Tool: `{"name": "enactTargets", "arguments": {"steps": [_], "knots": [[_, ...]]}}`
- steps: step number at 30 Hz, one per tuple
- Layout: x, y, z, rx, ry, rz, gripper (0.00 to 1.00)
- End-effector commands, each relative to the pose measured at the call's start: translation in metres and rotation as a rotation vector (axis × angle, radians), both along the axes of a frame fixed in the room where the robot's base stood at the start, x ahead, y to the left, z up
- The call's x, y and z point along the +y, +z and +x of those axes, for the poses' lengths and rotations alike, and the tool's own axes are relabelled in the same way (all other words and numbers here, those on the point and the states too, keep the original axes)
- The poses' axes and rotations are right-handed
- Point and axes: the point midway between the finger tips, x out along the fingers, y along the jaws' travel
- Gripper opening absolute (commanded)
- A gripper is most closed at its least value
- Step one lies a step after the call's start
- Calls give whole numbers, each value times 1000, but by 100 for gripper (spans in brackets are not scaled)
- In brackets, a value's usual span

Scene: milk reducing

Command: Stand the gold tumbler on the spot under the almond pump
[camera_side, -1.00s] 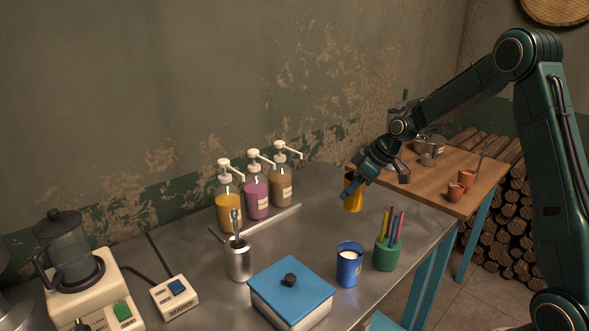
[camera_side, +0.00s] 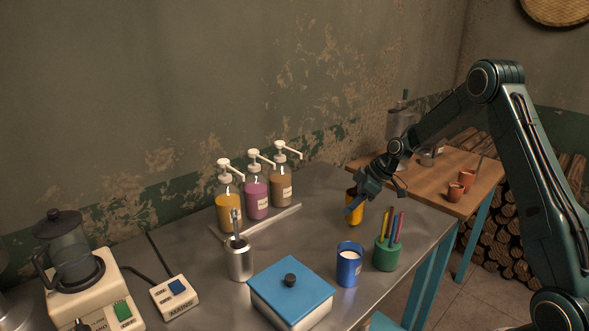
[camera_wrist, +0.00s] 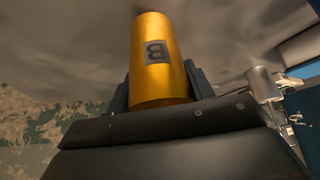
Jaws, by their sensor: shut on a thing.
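The gold tumbler (camera_side: 356,215) is held by my gripper (camera_side: 361,198) at the right side of the metal table, right of the pump bottles. It looks near upright, low over the table; I cannot tell whether its base touches. In the wrist view the tumbler (camera_wrist: 160,85) sits between the two dark fingers, with a square label bearing an upside-down letter B. Three pump bottles stand in a row by the wall: yellow (camera_side: 228,213), pink (camera_side: 256,198) and brown (camera_side: 281,187). Their labels are too small to read, so I cannot tell which is almond. A pale strip (camera_side: 265,222) lies before them.
A blue cup (camera_side: 349,268) and a green pen holder (camera_side: 387,255) stand in front of the tumbler. Bare table lies between the tumbler and the bottles.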

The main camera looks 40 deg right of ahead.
Motion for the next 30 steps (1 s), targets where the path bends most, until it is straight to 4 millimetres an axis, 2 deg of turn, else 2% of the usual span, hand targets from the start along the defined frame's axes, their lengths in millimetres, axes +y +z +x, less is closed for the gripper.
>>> {"name": "enactTargets", "arguments": {"steps": [18,24,30], "knots": [[63,0,93,-2,1,-1,20],[70,1,104,-1,-1,0,20],[71,1,106,-2,-1,-1,20]]}}
